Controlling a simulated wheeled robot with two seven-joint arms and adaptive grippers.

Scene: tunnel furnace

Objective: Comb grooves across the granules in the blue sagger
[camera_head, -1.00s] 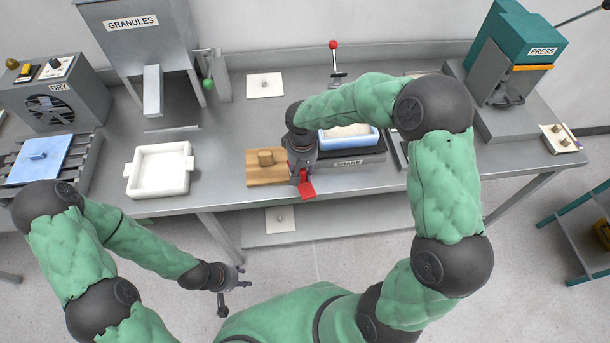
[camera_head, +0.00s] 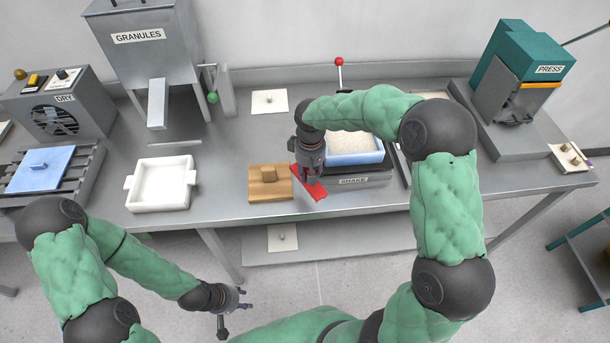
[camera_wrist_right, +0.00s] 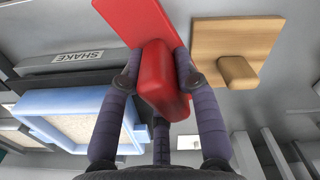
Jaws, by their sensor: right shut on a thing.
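The blue sagger (camera_head: 357,160) stands on the dark SHAKE plate (camera_head: 352,181) with pale granules (camera_head: 350,142) inside; my right forearm hides part of it. In the right wrist view the sagger (camera_wrist_right: 72,98) is at the left, with granules (camera_wrist_right: 100,129) inside. My right gripper (camera_head: 312,170) is shut on the handle of a red flat-bladed tool (camera_head: 316,193), left of the sagger and apart from it. The wrist view shows the red tool (camera_wrist_right: 163,75) between the fingers; its far edge is cut off. My left gripper (camera_head: 238,302) is empty, its fingers spread, in front of the bench.
A wooden block on a board (camera_head: 268,188) lies just left of the red tool. A white tray (camera_head: 160,200) stands farther left, below the GRANULES hopper (camera_head: 150,50). The PRESS (camera_head: 515,85) is at right. A red-knobbed lever (camera_head: 339,62) rises behind the sagger.

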